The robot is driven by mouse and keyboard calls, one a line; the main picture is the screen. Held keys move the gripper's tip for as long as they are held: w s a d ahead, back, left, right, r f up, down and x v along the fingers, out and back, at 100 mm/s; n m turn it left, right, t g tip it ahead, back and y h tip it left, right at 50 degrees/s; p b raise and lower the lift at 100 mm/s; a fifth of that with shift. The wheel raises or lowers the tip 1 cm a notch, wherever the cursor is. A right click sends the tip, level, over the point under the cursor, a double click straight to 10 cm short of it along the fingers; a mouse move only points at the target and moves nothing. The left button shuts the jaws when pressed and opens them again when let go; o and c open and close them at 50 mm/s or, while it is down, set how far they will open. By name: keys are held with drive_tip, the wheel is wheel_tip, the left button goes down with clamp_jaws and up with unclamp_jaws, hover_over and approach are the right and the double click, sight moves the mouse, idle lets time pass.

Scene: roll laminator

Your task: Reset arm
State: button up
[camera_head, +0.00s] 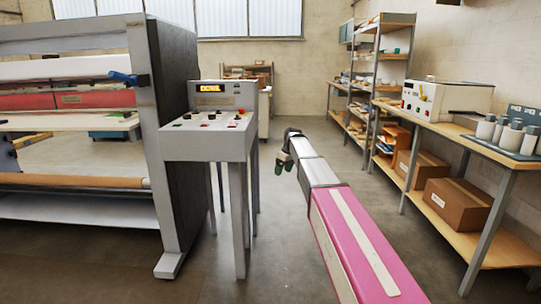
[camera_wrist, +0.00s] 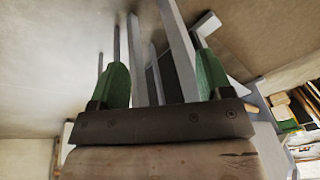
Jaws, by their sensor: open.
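My arm reaches forward from the lower right in the head view, and my gripper (camera_head: 284,161) is at its far end, just right of the control console (camera_head: 208,140). In the wrist view my gripper (camera_wrist: 162,82) shows two green fingers spread wide apart, with nothing between them but the background. The console's thin grey legs show beyond the fingers. The roll laminator (camera_head: 165,130) stands left of the console, with white and pink rolls and a blue lever. No object is held.
A wooden workbench (camera_head: 455,135) on the right carries a white machine (camera_head: 445,100) and several cylinders. Cardboard boxes (camera_head: 457,203) sit on its lower shelf. A shelving rack (camera_head: 380,70) stands behind. The floor between console and bench is clear apart from my arm above it.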

drive_tip(key=s+d+f+m+h, duration=0.1)
drive_tip(key=s+d+f+m, duration=0.2)
drive_tip(key=s+f, duration=0.4)
drive_tip(key=s+d+f+m+h, duration=0.1)
drive_tip(key=s+d+f+m, duration=0.2)
drive_tip(key=s, duration=1.4)
drive_tip(key=s+d+f+m, duration=0.3)
drive_tip(key=s+d+f, duration=0.3)
drive_tip(key=s+f, duration=0.6)
drive_tip(key=shift+d+f+m+h, duration=0.3)
drive_tip(key=shift+d+f+h, duration=0.1)
drive_tip(key=shift+f, duration=0.3)
drive_tip(key=shift+s+f, duration=0.15)
drive_tip(key=shift+s, duration=0.2)
drive_tip(key=shift+c, duration=0.3)
